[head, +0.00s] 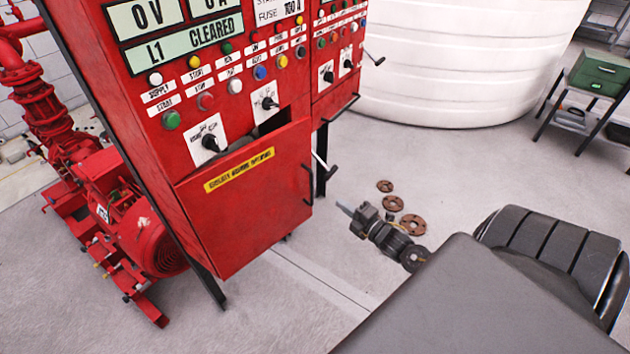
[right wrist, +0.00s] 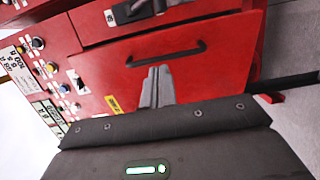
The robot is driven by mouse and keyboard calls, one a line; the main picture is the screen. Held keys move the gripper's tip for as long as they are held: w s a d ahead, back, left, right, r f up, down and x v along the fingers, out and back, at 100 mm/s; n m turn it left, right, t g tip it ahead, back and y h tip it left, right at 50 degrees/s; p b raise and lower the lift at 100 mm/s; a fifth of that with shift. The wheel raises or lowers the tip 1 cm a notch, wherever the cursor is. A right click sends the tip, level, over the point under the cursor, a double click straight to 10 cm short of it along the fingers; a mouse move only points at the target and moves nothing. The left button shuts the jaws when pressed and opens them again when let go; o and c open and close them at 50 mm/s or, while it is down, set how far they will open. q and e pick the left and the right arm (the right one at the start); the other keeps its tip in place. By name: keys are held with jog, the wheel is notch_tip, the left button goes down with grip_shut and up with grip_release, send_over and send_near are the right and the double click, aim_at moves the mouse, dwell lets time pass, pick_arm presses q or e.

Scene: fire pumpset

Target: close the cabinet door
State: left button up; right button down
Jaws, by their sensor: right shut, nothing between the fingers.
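The red cabinet (head: 215,90) stands at centre left in the head view. Its lower door (head: 245,205), with a yellow label, stands ajar, with a dark gap along its top edge. A black handle (head: 308,182) is at the door's right edge. In the right wrist view the door (right wrist: 205,75) fills the middle, and its handle (right wrist: 165,53) lies just beyond the fingers. My right gripper (head: 345,209) is shut and empty, to the right of the door; its fingers also show in the wrist view (right wrist: 157,85). Contact with the door cannot be told. My left gripper is out of view.
A red pump and motor (head: 140,235) stand left of the cabinet. Several rusty flanges (head: 412,224) lie on the floor beyond my right gripper. A white tank (head: 450,60) is behind, and a dark rack with a green box (head: 600,72) stands far right.

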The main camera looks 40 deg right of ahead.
jog(key=b, duration=0.5)
send_near(308, 180)
jog(key=w, duration=0.5)
jog(key=shift+w+a, duration=0.15)
jog(key=shift+a, duration=0.05)
jog(key=shift+w, duration=0.65)
jog(key=shift+w+a+r, duration=0.1)
jog(key=shift+w, duration=0.05)
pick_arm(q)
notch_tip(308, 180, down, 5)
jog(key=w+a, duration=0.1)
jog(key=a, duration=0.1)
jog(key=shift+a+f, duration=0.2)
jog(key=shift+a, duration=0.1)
